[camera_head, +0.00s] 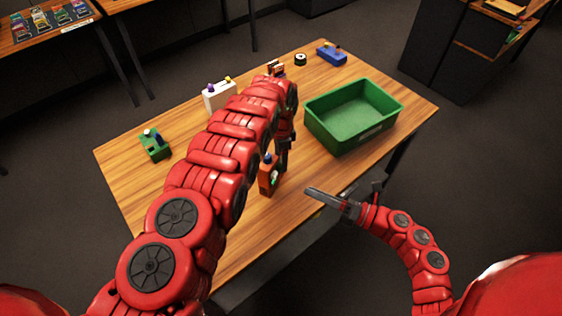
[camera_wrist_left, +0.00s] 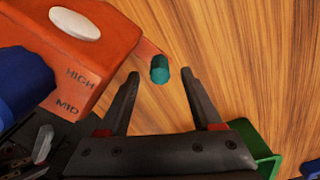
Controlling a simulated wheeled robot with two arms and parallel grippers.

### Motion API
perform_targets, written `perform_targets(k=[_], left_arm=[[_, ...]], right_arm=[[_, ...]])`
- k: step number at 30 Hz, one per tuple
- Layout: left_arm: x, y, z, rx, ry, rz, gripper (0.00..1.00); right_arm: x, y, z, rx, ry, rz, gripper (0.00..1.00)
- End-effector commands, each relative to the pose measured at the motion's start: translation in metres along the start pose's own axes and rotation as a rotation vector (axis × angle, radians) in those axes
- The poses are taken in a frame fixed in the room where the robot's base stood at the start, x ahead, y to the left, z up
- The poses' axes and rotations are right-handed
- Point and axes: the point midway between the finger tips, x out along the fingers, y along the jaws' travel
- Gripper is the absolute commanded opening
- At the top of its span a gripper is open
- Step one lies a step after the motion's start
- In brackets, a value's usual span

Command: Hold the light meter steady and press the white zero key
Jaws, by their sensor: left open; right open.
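The light meter looks like an orange box (camera_head: 269,177) standing near the table's front edge, with a blue knob on top. In the left wrist view the orange box (camera_wrist_left: 85,50) fills the upper left, marked HIGH and MID. A white oval key (camera_wrist_left: 75,24) and a blue knob (camera_wrist_left: 22,85) show on it. A teal-tipped stub (camera_wrist_left: 159,69) sticks out from its side. My left gripper (camera_wrist_left: 160,74) is open, with the stub showing between its fingertips. My right gripper (camera_head: 312,192) is open and empty, right of the box, by the table's front edge.
A green bin (camera_head: 318,126) stands on the right of the wooden table (camera_head: 225,262). A green device (camera_head: 154,145), a white device (camera_head: 219,97), a blue device (camera_head: 332,54) and a black round item (camera_head: 300,59) lie along the back and left. My left arm hides the table's middle.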

Motion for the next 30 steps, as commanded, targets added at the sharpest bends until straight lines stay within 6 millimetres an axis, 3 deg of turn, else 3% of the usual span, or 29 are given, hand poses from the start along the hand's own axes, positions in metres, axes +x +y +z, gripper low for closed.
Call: perform_targets(k=[10,22,23,30], left_arm=[[0.024,0.0,-0.001,0.0,0.001,0.001,0.66],[0.026,0.0,-0.001,0.0,0.001,-0.001,0.66],[0.026,0.0,-0.001,0.0,0.001,0.0,0.65],[0.026,0.0,-0.001,0.0,0.001,-0.001,0.21]], right_arm=[[0.0,0.0,0.0,0.0,0.0,0.0,0.5],[0.0,0.0,0.0,0.0,0.0,0.0,0.5],[0.0,0.0,0.0,0.0,0.0,0.0,0.5],[0.0,0.0,0.0,0.0,0.0,0.0,0.5]])
